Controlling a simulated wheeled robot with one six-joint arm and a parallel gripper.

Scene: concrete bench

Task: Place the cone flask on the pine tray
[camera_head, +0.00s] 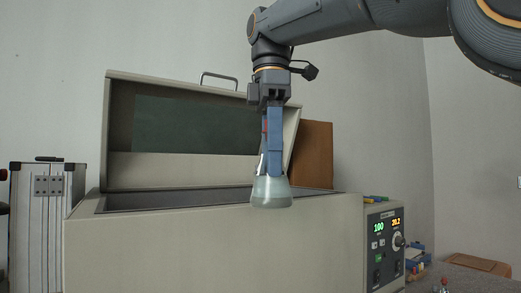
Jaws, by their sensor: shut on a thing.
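The cone flask (271,192) is pale, greenish and cloudy, with a wide base. It hangs upright from my gripper (270,170), whose blue fingers are shut on its neck. The flask is in front of the open bath-like machine, its base overlapping the machine's front rim in the picture; I cannot tell the gap. No pine tray shows clearly. A flat brown thing (478,263) lies on the bench at the far lower right, and I cannot tell whether it is the tray.
The large beige machine (200,245) fills the middle, its lid (120,130) raised behind the flask. Its control panel (384,245) has lit digits. A brown board (315,150) stands behind. A silver case (45,215) is at left. Small coloured items lie at lower right.

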